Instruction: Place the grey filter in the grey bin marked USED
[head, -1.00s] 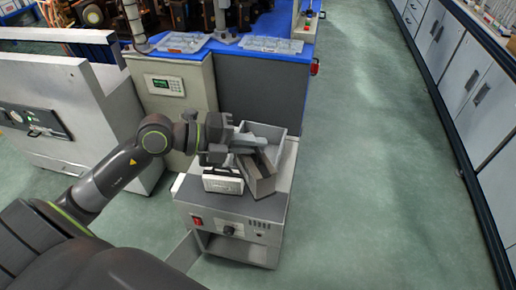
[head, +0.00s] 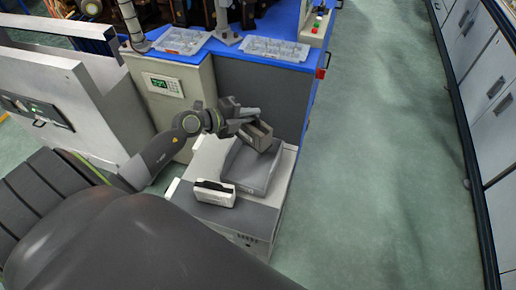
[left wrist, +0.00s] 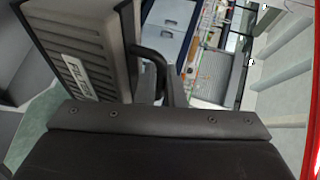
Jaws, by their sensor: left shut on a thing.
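The grey filter (head: 260,139) is a dark grey box with a light front edge. My left gripper (head: 238,122) is shut on it and holds it tilted, over the far part of the grey bin (head: 240,172). The bin is an open tray on top of the cabinet; no USED mark can be read. In the left wrist view, the filter (left wrist: 85,30) fills the upper left, with ribs, a label reading FILTER and a black handle (left wrist: 152,62). Whether the filter touches the bin cannot be told. My right gripper is not in view.
A small white box with a dark top (head: 214,194) stands on the cabinet (head: 186,195), in front of the bin. The blue bench (head: 285,68) with clear trays (head: 275,50) lies behind. The green floor (head: 385,150) at the right is free.

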